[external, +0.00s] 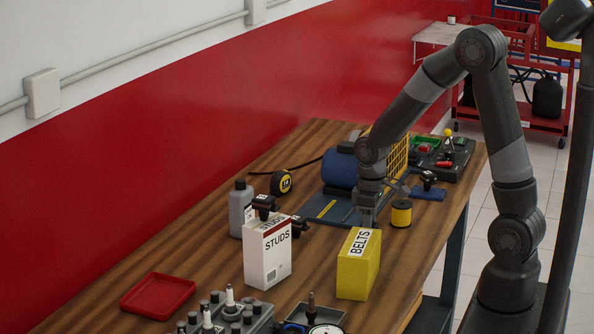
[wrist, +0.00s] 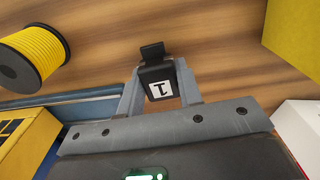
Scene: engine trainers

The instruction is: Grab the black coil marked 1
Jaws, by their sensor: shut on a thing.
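The black coil marked 1 (wrist: 159,84) is between the two grey fingers of my gripper (wrist: 156,72) in the wrist view. Its white label with the 1 faces the camera. The fingers are shut on its two sides. Wooden table top shows behind it; I cannot tell whether it touches the table.
A yellow spool (external: 401,214) stands right of my gripper. A blue motor with a yellow guard (external: 342,166) is behind it. The white STUDS box (external: 267,254) stands to the left, with other black coils (external: 263,203) near it. A red tray (external: 158,296) lies at the front left.

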